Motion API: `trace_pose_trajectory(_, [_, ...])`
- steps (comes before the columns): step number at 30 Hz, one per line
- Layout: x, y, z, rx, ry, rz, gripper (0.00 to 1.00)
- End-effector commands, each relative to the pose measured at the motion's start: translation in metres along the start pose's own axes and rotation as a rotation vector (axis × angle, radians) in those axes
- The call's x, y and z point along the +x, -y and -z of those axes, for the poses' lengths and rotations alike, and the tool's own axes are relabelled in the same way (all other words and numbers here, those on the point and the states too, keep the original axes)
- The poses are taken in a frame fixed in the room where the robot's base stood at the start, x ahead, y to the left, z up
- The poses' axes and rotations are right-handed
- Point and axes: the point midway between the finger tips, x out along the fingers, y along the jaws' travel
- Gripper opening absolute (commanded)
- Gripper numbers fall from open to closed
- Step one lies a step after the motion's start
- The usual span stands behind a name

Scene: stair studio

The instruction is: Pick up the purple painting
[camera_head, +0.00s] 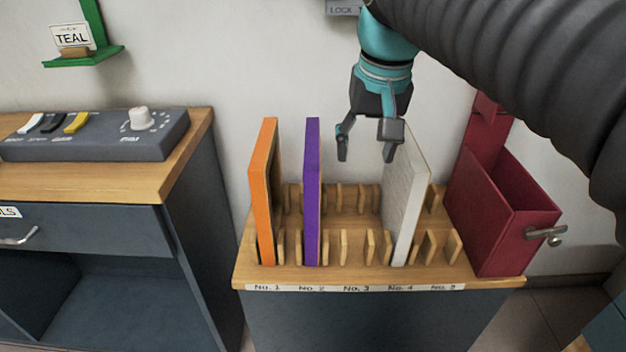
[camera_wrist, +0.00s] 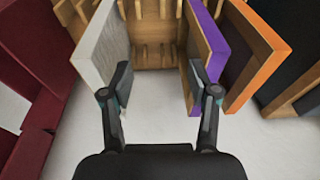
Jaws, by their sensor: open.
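The purple painting (camera_head: 312,190) stands upright on edge in the wooden rack, in the slot labelled No. 2. It shows its purple edge and a pale wooden side in the wrist view (camera_wrist: 207,40). My gripper (camera_head: 369,150) is open and empty, above the rack and to the right of the purple painting, close to the white painting. In the wrist view my gripper (camera_wrist: 160,85) has its fingers spread, one near the white painting and the other near the purple painting. I cannot tell whether either finger touches.
An orange painting (camera_head: 262,190) stands in slot No. 1 and a white painting (camera_head: 405,200) in slot No. 4. The rack (camera_head: 345,277) has an empty slot No. 3. A dark red box (camera_head: 505,215) stands at its right. A desk with a grey control panel (camera_head: 100,135) is at left.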

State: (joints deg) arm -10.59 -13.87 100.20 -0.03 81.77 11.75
Motion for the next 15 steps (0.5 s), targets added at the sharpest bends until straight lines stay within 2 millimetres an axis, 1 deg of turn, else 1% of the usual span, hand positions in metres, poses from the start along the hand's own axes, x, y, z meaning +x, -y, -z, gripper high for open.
trace_pose_trajectory(1, [-0.009,0.013,0.018,-0.004,0.029,-0.002,0.60])
trace_pose_trajectory(3, [-0.020,0.027,0.035,-0.001,0.068,-0.007,0.60])
trace_pose_trajectory(6, [-0.031,0.047,0.056,0.003,0.118,-0.017,0.60])
trace_pose_trajectory(10, [-0.040,0.067,0.074,0.008,0.168,-0.031,0.60])
trace_pose_trajectory(15, [-0.044,0.080,0.084,0.013,0.200,-0.042,0.60])
